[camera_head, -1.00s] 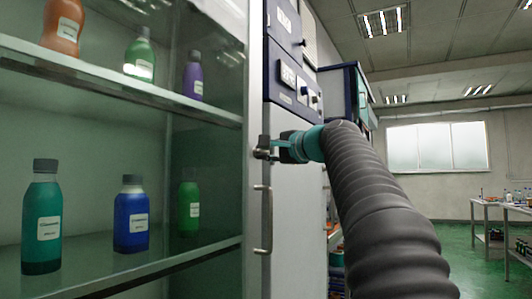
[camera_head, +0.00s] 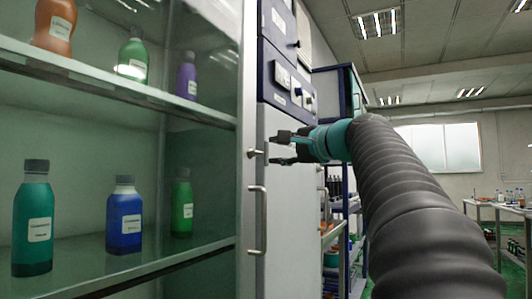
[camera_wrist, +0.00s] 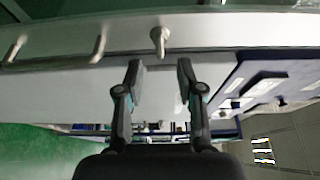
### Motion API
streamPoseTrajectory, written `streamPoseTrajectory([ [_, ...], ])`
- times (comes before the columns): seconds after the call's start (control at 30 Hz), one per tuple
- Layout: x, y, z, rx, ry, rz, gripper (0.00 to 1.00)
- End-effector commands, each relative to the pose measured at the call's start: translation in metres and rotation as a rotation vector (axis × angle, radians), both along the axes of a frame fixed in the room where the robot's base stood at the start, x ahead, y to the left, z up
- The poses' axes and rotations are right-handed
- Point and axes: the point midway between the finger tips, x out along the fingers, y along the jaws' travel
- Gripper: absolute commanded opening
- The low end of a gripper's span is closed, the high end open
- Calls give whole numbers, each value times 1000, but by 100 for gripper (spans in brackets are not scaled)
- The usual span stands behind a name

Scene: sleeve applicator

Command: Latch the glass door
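The glass door (camera_head: 206,135) covers the left side of the head view, with its pale metal frame (camera_head: 247,80) upright along its right edge. A small metal latch (camera_head: 255,153) sits on this frame, above the bar handle; it also shows in the wrist view (camera_wrist: 159,38). My gripper (camera_head: 278,148) is to the right of the latch in the head view, open and empty. In the wrist view my gripper's fingertips (camera_wrist: 160,68) are spread, with the latch beyond them, centred and apart from both. I cannot tell whether the latch is engaged.
A vertical bar handle (camera_head: 263,220) is below the latch. Behind the glass, bottles stand on shelves, including a blue one (camera_head: 124,220). A blue-edged control panel (camera_head: 288,75) is above my gripper. A shelf rack (camera_head: 333,215) and a table (camera_head: 485,203) stand farther right.

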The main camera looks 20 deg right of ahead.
Motion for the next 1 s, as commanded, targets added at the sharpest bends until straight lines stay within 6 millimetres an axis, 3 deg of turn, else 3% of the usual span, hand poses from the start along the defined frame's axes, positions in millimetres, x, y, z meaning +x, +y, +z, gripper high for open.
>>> streamPoseTrajectory([
  [0.1, -22, -7, 0, 1, 0, -4, 38],
  [0.33, -43, -14, 0, 0, 0, -2, 38],
  [1.0, -46, -14, 0, -17, -5, 0, 38],
])
